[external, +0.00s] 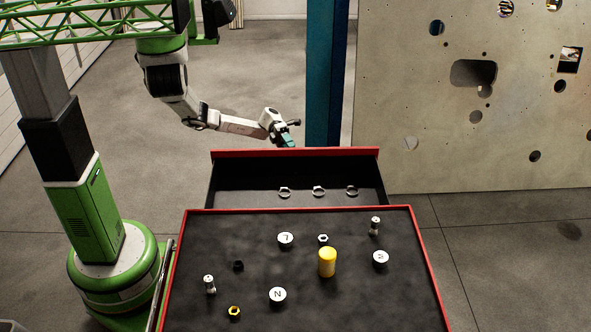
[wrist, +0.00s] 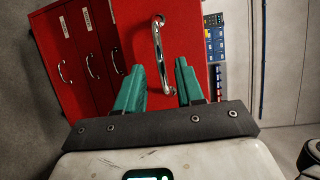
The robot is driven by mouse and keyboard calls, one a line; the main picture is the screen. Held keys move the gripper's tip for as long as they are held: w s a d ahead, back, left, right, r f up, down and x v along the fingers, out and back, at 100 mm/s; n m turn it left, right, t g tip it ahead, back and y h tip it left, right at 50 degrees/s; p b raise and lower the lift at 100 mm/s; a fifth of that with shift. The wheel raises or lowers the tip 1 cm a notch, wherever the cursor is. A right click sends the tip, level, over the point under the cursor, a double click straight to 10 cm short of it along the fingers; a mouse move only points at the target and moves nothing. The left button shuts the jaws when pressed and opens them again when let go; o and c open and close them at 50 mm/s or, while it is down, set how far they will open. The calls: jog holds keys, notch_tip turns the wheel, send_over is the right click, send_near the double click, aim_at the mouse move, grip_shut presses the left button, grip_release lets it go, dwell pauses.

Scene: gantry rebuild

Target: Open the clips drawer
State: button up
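A drawer (external: 296,170) with a red front edge stands out from the far side of the red-rimmed cabinet, with several silver ring-shaped clips (external: 318,191) inside. In the wrist view a red drawer front (wrist: 190,30) with a chrome bar handle (wrist: 157,45) stands out ahead of the other fronts. My gripper (external: 290,138) is just beyond the open drawer's red front edge. In the wrist view my gripper (wrist: 159,68) has its teal fingers apart, one on each side of the handle's lower part. No contact with the handle shows. Any label on this front cannot be read.
Other red drawer fronts (wrist: 75,40) with chrome handles are at left in the wrist view. A blue post (external: 325,80) and a holed panel (external: 470,130) stand behind.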

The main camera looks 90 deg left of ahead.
jog(key=b+v, duration=0.1)
jog(key=v, duration=0.5)
jog(key=shift+s+f, duration=0.1)
jog(key=shift+f, duration=0.05)
dwell(0.3)
